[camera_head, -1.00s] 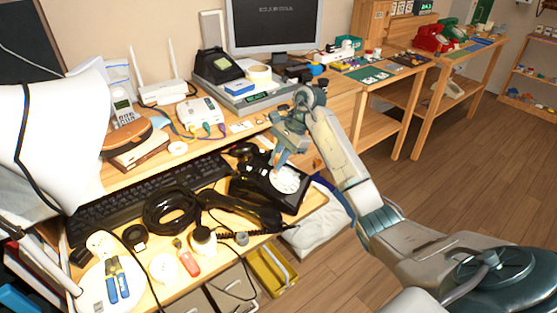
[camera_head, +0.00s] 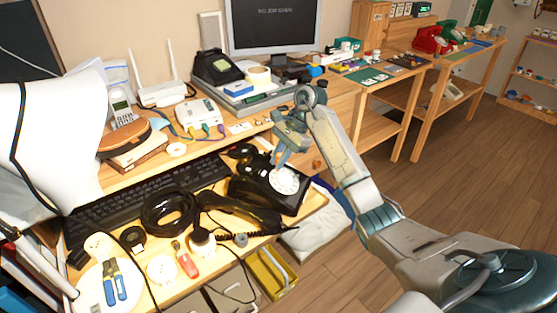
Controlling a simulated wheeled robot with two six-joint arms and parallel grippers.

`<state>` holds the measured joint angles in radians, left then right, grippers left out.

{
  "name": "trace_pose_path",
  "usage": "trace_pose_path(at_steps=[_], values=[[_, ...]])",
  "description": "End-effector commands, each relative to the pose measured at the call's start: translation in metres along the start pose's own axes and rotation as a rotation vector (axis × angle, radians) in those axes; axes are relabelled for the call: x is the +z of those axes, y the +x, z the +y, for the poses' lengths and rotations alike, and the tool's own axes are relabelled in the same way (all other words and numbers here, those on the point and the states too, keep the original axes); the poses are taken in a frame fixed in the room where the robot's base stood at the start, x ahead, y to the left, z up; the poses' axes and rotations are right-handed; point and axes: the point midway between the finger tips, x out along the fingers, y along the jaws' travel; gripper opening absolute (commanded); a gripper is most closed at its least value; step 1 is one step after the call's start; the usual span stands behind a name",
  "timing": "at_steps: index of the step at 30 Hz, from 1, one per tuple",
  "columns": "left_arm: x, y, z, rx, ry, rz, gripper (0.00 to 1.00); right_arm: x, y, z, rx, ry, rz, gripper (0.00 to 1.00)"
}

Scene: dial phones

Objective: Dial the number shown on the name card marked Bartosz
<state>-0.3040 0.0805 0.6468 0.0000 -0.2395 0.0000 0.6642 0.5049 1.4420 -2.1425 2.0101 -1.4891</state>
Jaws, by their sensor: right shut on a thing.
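A black rotary phone (camera_head: 255,190) with a white dial (camera_head: 285,181) stands at the right end of the desk. Its black handset (camera_head: 240,211) seems to lie off the phone, in front of it. My right gripper (camera_head: 282,160) is just above the dial's upper left edge, pointing down. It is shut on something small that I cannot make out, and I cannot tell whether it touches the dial. My left gripper is not in view.
A keyboard (camera_head: 140,203) lies behind a coiled black cable (camera_head: 168,212). A monitor (camera_head: 274,25) shows a short line of unreadable text. Blue-handled pliers (camera_head: 114,283) and a red-handled tool (camera_head: 186,262) lie at front left. Open floor lies to the right.

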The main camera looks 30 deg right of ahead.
Motion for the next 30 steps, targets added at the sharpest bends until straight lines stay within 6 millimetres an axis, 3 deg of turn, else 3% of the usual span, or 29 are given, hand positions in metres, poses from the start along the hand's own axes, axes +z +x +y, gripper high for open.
trace_pose_path(at_steps=[30], values=[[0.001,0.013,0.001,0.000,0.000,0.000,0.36,-0.022,-0.004,0.003,0.000,0.001,0.001,0.00]])
